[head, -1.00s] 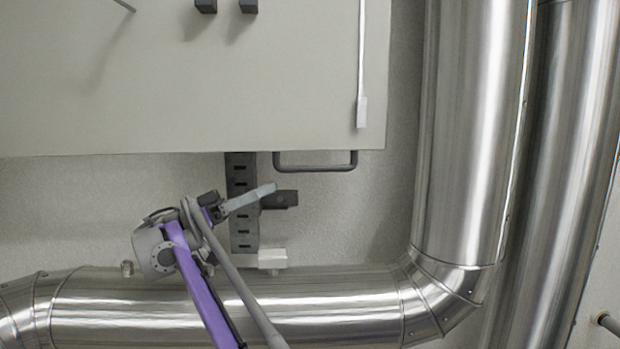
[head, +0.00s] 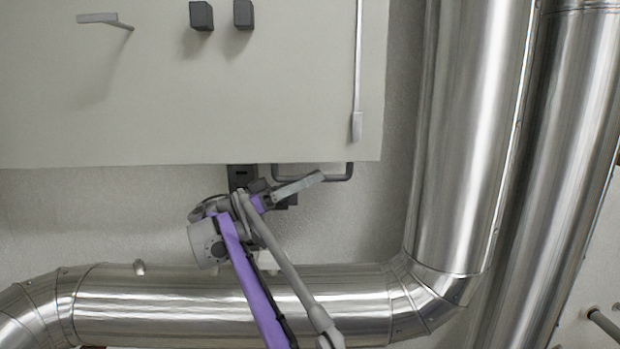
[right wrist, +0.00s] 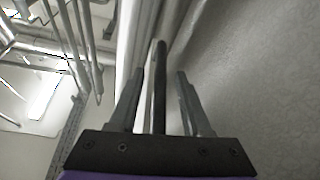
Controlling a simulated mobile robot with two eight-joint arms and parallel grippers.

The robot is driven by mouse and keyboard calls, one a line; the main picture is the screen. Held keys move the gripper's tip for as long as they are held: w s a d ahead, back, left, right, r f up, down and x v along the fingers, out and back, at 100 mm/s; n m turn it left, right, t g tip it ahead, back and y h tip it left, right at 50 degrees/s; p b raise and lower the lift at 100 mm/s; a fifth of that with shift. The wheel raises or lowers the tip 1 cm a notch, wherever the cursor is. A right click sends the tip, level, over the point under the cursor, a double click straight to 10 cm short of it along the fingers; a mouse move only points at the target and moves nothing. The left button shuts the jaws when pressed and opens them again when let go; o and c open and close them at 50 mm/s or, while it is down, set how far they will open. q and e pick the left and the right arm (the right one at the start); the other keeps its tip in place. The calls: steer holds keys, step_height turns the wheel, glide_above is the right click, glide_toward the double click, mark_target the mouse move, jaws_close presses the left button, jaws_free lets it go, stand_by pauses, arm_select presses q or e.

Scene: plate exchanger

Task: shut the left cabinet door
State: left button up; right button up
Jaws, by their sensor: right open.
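A large cream panel (head: 200,110), seemingly the cabinet front, fills the upper left of the head view. It carries a grey lever handle (head: 97,18), two dark blocks (head: 201,15) and a long pale rod (head: 358,70) near its right edge. I cannot tell which part is the left door or how far it stands open. A dark looped bar (head: 348,172) shows below the panel's lower edge. My right gripper (head: 308,187) is open, overlapping this bar in the picture. In the right wrist view, a dark bar (right wrist: 159,60) appears between its fingers (right wrist: 159,78); contact is unclear. My left gripper is out of view.
A shiny horizontal pipe (head: 150,305) runs below my right arm and bends up into a thick vertical pipe (head: 465,130). Another large pipe (head: 560,170) stands farther right. A dark slotted bracket (head: 240,175) is on the wall behind my gripper.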

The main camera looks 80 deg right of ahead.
steer(key=shift+s, duration=0.1)
jaws_close()
stand_by(1.4)
